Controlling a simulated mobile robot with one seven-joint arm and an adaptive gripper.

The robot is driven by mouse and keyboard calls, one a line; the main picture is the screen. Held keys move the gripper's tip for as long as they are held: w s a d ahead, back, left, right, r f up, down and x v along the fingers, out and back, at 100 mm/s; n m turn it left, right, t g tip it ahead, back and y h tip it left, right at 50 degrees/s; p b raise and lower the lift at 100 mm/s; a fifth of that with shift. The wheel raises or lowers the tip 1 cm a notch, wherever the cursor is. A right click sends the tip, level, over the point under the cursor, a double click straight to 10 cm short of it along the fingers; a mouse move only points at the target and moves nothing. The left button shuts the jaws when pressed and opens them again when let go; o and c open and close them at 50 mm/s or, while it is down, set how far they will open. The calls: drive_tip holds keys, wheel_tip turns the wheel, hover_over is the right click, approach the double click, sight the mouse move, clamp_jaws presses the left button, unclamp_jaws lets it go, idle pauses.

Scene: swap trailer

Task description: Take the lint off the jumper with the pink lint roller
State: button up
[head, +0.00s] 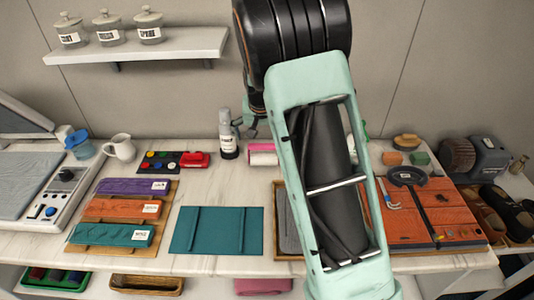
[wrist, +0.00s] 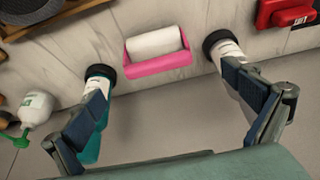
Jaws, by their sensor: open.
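The pink lint roller (wrist: 157,66), a white roll in a pink holder, lies on the marble counter near the wall. It shows in the head view (head: 262,158), partly hidden by my arm. My gripper (wrist: 166,80) is open and empty, its fingers spread wide with the roller beyond and between them, apart from it. In the head view my gripper (head: 250,128) is mostly hidden behind my arm. No lint is discernible.
A spray bottle (head: 228,135) stands left of the roller; a red object (head: 195,159) lies farther left. Folded coloured cloths (head: 120,209) lie on a board at left. An orange cloth (head: 430,212) with tools lies at right. Some counter between is bare.

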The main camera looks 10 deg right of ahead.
sight(264, 145)
drive_tip(key=x, duration=0.3)
drive_tip(key=shift+d+p+x, duration=0.15)
drive_tip(key=shift+p+x, duration=0.3)
drive_tip(key=shift+x, duration=0.85)
drive_tip(key=shift+d+p+x, duration=0.15)
drive_tip(key=shift+p+x, duration=0.25)
drive_tip(key=shift+x, duration=0.95)
drive_tip(key=shift+w+r, duration=0.1)
drive_tip(key=c, duration=1.3)
drive_tip(key=shift+o, duration=0.2)
drive_tip(key=shift+r, duration=0.15)
